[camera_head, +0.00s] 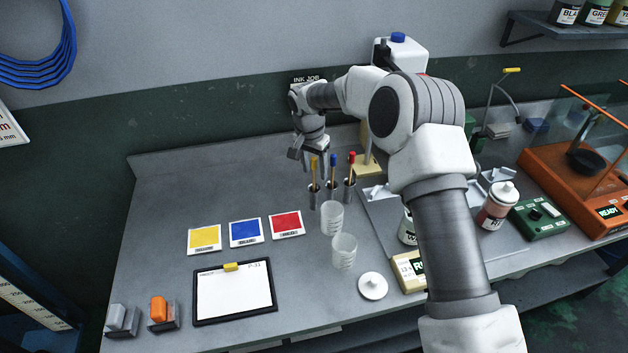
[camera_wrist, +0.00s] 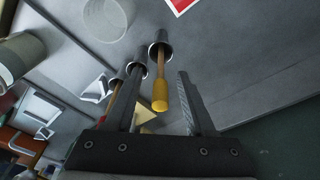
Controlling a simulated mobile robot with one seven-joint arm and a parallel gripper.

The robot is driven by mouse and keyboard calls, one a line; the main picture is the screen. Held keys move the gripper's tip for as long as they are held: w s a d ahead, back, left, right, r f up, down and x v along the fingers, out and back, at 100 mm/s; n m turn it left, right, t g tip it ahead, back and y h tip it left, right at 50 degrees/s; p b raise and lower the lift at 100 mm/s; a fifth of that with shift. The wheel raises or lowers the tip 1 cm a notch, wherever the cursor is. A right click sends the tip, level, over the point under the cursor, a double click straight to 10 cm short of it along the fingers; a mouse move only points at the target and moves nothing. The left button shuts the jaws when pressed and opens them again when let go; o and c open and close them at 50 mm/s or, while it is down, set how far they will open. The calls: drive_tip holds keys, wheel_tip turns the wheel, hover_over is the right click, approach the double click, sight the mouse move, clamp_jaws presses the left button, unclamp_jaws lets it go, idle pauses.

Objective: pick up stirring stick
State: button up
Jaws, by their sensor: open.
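Three sticks with coloured tips stand in separate small metal cups: a yellow-tipped stick (camera_head: 314,164), a blue-tipped stick (camera_head: 333,161) and a red-tipped stick (camera_head: 351,158). My gripper (camera_head: 311,156) is open above and around the top of the yellow-tipped one.
Two clear beakers (camera_head: 332,218) stand in front of the cups. Yellow, blue and red cards (camera_head: 245,232) and a clipboard (camera_head: 234,291) lie to the left. A metal tray (camera_head: 384,222) is on the right, partly hidden by my arm. The bench's back left is clear.

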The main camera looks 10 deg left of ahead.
drive_tip(key=shift+f, duration=0.75)
clamp_jaws()
